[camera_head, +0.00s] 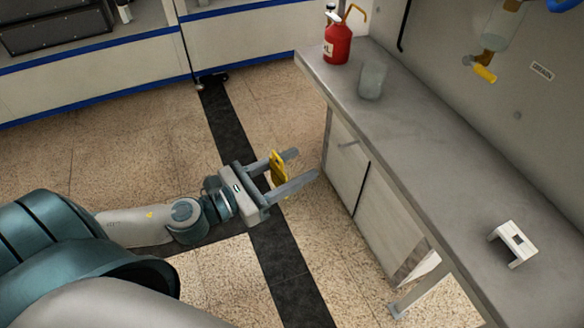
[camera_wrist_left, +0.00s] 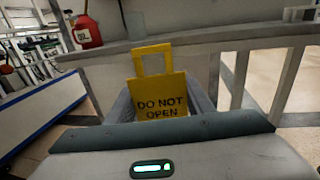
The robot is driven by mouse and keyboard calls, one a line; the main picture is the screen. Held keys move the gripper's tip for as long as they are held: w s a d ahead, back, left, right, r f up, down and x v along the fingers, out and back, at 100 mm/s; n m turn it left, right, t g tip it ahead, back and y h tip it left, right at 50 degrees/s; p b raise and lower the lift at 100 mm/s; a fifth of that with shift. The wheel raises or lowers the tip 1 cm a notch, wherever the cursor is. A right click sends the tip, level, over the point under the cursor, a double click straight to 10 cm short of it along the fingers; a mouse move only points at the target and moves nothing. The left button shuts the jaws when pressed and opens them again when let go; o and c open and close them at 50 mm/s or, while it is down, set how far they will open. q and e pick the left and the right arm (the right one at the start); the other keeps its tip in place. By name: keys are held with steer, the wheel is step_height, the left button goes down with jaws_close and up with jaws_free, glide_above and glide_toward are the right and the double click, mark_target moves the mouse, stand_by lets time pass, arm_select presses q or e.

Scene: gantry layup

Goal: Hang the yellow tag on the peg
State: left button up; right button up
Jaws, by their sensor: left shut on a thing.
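The yellow tag (camera_head: 278,167) is held between the fingers of my left gripper (camera_head: 303,164), out over the floor to the left of the bench. In the left wrist view the tag (camera_wrist_left: 160,88) stands upright, with a square opening at its top and the words "DO NOT OPEN" on its face. My left gripper is shut on its lower part. I cannot make out a peg for certain in either view. A valve with a yellow handle (camera_head: 484,72) is on the wall above the bench. My right gripper is not in view.
The grey bench (camera_head: 430,150) runs along the wall on the right. A red can (camera_head: 337,44) and a clear beaker (camera_head: 372,80) stand at its far end, and a small white stand (camera_head: 514,243) at its near end. The bench between them is clear.

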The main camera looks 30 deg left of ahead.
arm_select(q)
steer(key=shift+s+d+n+t+y, duration=0.1)
steer(key=shift+d+n+t+y, duration=0.3)
steer(key=shift+n+y, duration=0.75)
steer(key=shift+s+d+n+t+y, duration=0.1)
steer(key=shift+d+n+t+y, duration=0.35)
steer(key=shift+y, duration=1.15)
steer(key=shift+d+n+t+y, duration=0.15)
steer(key=shift+d+n+y, duration=0.4)
steer(key=shift+n+y, duration=0.7)
steer(key=shift+f, duration=0.1)
